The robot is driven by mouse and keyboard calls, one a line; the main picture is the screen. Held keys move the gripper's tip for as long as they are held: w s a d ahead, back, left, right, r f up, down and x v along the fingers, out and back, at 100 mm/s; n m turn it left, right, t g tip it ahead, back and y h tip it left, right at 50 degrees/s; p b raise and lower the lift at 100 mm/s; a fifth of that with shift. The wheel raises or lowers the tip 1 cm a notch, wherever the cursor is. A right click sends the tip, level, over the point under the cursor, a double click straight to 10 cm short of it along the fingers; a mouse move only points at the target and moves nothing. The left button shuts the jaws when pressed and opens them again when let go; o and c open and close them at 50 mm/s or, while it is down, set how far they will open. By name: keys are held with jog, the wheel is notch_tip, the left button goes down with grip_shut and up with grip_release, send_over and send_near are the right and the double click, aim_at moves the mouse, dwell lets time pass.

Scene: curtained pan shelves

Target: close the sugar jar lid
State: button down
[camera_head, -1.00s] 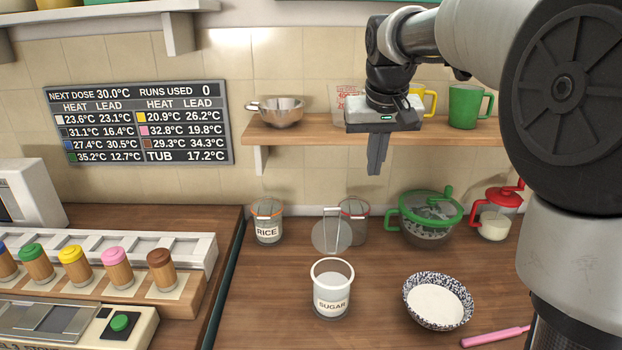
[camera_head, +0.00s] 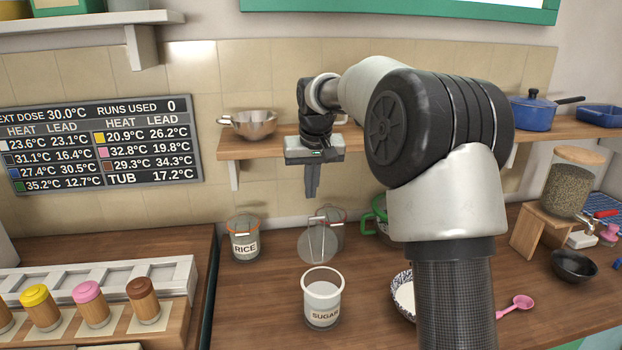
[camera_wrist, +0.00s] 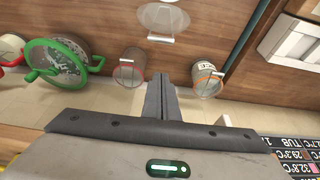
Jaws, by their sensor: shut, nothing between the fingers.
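The sugar jar (camera_head: 322,303) stands on the wooden counter, labelled SUGAR, with white contents. Its clear round lid (camera_head: 318,243) is swung open and stands up behind the rim, with a wire handle on its far side. The lid also shows at the top of the wrist view (camera_wrist: 163,17); the jar's body is not clearly visible there. My gripper (camera_head: 312,195) hangs in the air above and behind the lid, in front of the shelf. Its fingers are shut, empty and pointing down. They also show in the wrist view (camera_wrist: 160,80).
The rice jar (camera_head: 245,240) stands back left and a red-rimmed jar (camera_wrist: 129,68) behind the lid. A speckled bowl (camera_head: 402,296) is partly hidden by my arm. The shelf (camera_head: 268,142) holds a metal bowl (camera_head: 250,124).

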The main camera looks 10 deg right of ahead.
jog(key=s+f, duration=0.1)
jog(key=f, duration=0.1)
jog(key=s+f, duration=0.1)
jog(key=shift+s+f, duration=0.35)
jog(key=shift+s+f+b, duration=0.1)
jog(key=shift+b, duration=0.4)
